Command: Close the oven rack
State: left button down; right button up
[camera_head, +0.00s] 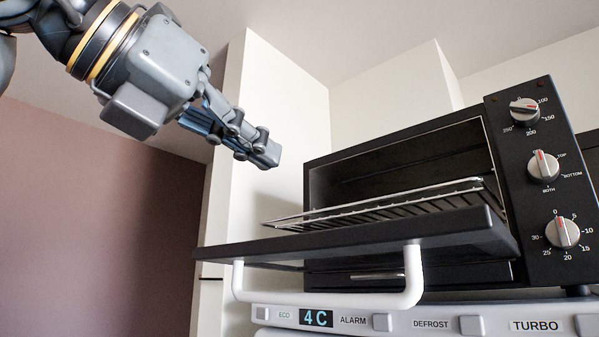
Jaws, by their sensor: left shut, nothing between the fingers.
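The black oven (400,150) stands at the right with its front open. Its dark door (370,238) is folded down, about level, with a white bar handle (330,297) below its front edge. The metal wire rack (390,207) is pulled part way out over the door, its left end past the oven's opening. My left gripper (268,155) comes in from the upper left, shut and empty, in the air above and left of the rack, apart from it. My right gripper is not in view.
Three knobs, one of them the lower knob (562,232), are on the oven's right panel. A light panel with buttons and a "4 C" display (316,318) lies below. A white cabinet (275,130) stands behind. The space left of the door looks free.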

aim_at(342, 206)
pick_arm(q)
jog(key=p+x, duration=0.3)
jog(key=x, duration=0.5)
jog(key=shift+w+d+r, duration=0.1)
jog(key=shift+w, duration=0.05)
jog(key=p+x, duration=0.2)
jog(key=shift+w+d, duration=0.25)
jog(key=shift+w, duration=0.05)
jog(key=shift+w+d+f, duration=0.2)
jog(key=shift+w+f, duration=0.05)
jog(key=shift+w, duration=0.05)
jog(key=shift+w+d+f, duration=0.1)
jog(key=shift+d+f, duration=0.05)
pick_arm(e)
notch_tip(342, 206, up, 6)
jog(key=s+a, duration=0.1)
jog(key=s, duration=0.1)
